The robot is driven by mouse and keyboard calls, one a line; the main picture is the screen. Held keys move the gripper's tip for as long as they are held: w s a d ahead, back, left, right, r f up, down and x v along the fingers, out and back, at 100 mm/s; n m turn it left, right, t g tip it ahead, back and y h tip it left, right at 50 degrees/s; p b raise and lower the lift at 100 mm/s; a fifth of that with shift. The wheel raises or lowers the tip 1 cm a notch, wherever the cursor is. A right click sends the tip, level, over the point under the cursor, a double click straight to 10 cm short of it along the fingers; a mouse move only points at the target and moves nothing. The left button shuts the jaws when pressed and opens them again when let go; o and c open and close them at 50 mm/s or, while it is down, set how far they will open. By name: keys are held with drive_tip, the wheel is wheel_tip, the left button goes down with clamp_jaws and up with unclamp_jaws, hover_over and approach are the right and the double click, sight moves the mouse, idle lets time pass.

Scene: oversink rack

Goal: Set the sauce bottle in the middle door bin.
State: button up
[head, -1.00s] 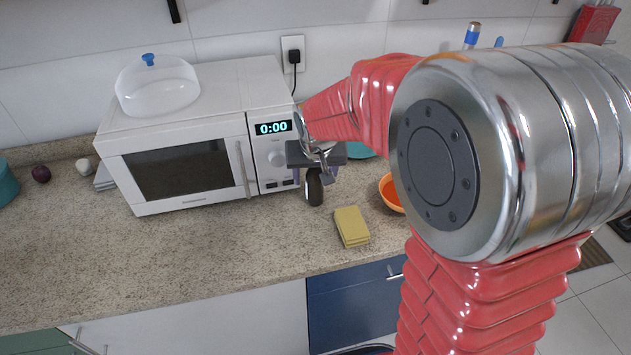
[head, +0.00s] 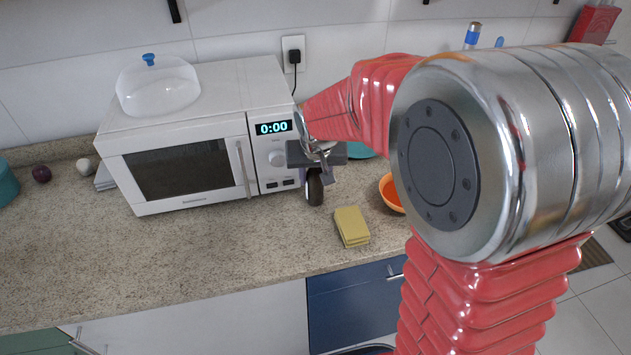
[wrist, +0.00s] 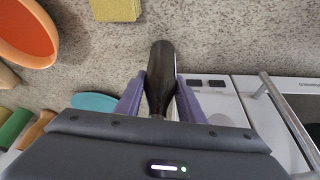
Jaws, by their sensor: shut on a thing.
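The dark sauce bottle (head: 315,187) is at the right front corner of the microwave, below my gripper (head: 318,172). In the wrist view the bottle (wrist: 160,75) lies between the two purple fingers of my gripper (wrist: 160,95), which are shut on it. From these views I cannot tell whether its base touches the counter. The middle door bin and any fridge door are not in view.
A white microwave (head: 215,115) with a clear dome (head: 157,85) on top stands left of the bottle. A yellow sponge (head: 351,226) and an orange bowl (head: 389,194) are to the right. The counter (head: 180,250) in front is clear.

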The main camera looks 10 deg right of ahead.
drive_tip(key=c, duration=0.3)
drive_tip(key=shift+c, duration=0.2)
wheel_tip(320, 180, up, 28)
idle(0.5)
idle(0.5)
